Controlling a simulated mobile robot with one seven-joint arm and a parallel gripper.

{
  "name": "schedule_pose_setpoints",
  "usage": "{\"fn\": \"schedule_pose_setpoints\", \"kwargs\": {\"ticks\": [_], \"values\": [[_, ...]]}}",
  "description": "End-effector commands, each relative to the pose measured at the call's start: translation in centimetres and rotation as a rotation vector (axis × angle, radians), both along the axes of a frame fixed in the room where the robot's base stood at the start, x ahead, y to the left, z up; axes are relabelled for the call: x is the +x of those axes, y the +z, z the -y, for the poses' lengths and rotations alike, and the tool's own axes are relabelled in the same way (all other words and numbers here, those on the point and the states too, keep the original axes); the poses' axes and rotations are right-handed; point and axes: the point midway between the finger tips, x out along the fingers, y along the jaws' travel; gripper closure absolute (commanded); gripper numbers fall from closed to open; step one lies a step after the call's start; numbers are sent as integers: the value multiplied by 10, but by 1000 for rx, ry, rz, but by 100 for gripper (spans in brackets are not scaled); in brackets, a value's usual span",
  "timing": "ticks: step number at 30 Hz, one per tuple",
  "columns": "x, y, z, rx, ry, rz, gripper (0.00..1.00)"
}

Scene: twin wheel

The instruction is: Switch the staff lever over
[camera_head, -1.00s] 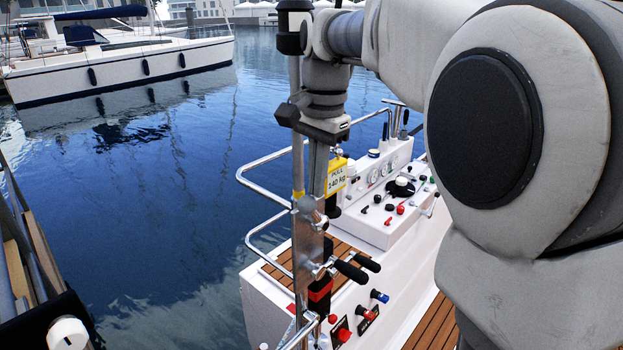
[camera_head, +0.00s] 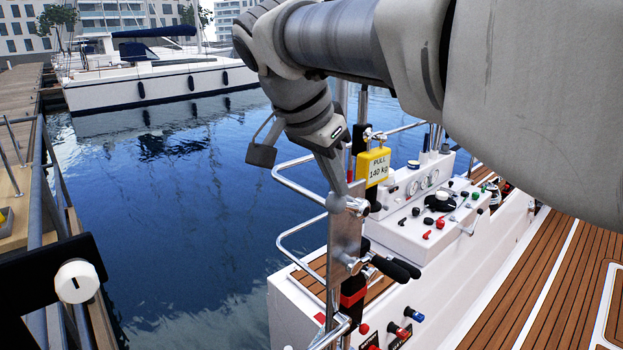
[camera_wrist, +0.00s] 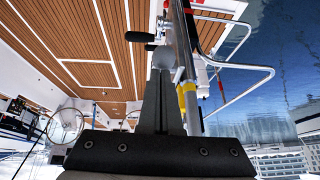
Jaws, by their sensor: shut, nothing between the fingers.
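Two black-gripped handles (camera_head: 394,269) stick out lower right. The pole (camera_wrist: 189,75) runs close beside.
Chrome rails (camera_head: 300,185) curve out over the water. A white control console (camera_head: 430,205) with small knobs stands to the right. Teak deck (camera_head: 550,275) lies right; a dock (camera_head: 20,150) lies left.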

Motion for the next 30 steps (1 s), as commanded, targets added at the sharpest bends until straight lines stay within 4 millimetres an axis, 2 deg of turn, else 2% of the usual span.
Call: {"fn": "schedule_pose_setpoints", "kwargs": {"ticks": [1, 9, 14, 30], "values": [[-3, -15, -4, -34, 6, 24, 100], [-11, -31, -15, -209, 2, 149, 100], [-14, -36, -19, -289, 1, 206, 100], [-17, -42, -23, -285, -1, 205, 100]]}}
